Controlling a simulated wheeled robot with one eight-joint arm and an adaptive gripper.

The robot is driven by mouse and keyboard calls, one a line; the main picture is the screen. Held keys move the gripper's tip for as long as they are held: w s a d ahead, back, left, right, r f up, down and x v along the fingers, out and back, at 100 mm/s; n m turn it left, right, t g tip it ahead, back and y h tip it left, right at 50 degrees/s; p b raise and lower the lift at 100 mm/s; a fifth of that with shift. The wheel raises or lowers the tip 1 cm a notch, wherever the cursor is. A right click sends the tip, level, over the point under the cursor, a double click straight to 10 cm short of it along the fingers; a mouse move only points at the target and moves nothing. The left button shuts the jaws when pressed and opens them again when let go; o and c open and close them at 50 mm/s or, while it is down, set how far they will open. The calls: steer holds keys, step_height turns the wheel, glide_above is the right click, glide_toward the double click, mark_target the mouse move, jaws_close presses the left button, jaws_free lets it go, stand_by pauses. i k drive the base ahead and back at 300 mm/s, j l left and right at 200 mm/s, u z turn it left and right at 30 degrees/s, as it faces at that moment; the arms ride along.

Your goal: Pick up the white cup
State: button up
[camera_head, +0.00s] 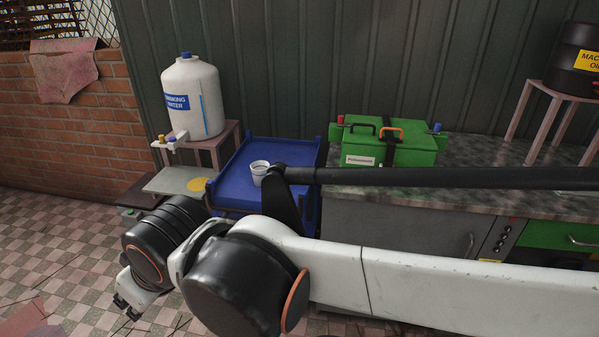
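The white cup (259,168) stands upright on the blue tray-like surface (238,187), close to the middle of the picture. Its right lower side is close to or partly behind a black part of my arm.
A white drinking water container (193,98) with a tap stands on a small stand (229,133) behind left. A grey board (177,181) with a yellow disc lies left of the blue surface. A green box (388,142) sits on the stone counter (480,165) at right. Checkered floor is open at left.

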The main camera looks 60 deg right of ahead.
mark_target(260, 168)
steer(key=z, duration=1.65)
